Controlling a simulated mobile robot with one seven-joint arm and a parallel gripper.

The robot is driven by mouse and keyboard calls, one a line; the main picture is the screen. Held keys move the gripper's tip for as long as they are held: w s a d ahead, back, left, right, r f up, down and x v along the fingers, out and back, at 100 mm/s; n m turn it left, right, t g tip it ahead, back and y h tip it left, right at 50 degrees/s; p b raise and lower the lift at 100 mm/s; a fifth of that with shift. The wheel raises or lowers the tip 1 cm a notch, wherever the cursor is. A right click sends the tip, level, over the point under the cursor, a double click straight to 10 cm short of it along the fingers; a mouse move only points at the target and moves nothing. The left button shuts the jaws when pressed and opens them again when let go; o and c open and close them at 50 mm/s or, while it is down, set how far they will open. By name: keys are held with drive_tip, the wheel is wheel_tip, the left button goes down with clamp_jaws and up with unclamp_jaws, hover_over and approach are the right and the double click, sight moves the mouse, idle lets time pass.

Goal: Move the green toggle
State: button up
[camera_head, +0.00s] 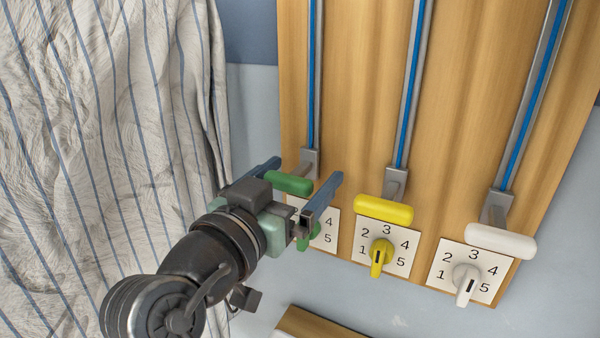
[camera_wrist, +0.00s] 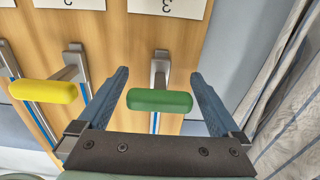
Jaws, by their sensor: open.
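The green toggle (camera_head: 289,183) is a rounded bar on a grey bracket at the lower end of the left slotted rail. In the wrist view the green toggle (camera_wrist: 160,100) lies between my two blue fingers, with a gap on each side. My gripper (camera_head: 308,172) is open around it; I see no contact. A green rotary knob (camera_head: 309,238) below it is partly hidden by my gripper, as is its number card (camera_head: 328,226).
A yellow toggle (camera_head: 384,209) and a white toggle (camera_head: 500,240) sit on rails to the right. A yellow knob (camera_head: 380,256) and a white knob (camera_head: 466,283) are below them. Striped cloth (camera_head: 95,130) hangs at the left.

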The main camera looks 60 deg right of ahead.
drive_tip(key=s+a+b, duration=0.1)
drive_tip(key=a, duration=1.1)
drive_tip(key=shift+a, duration=0.15)
drive_tip(key=shift+s+f, duration=0.1)
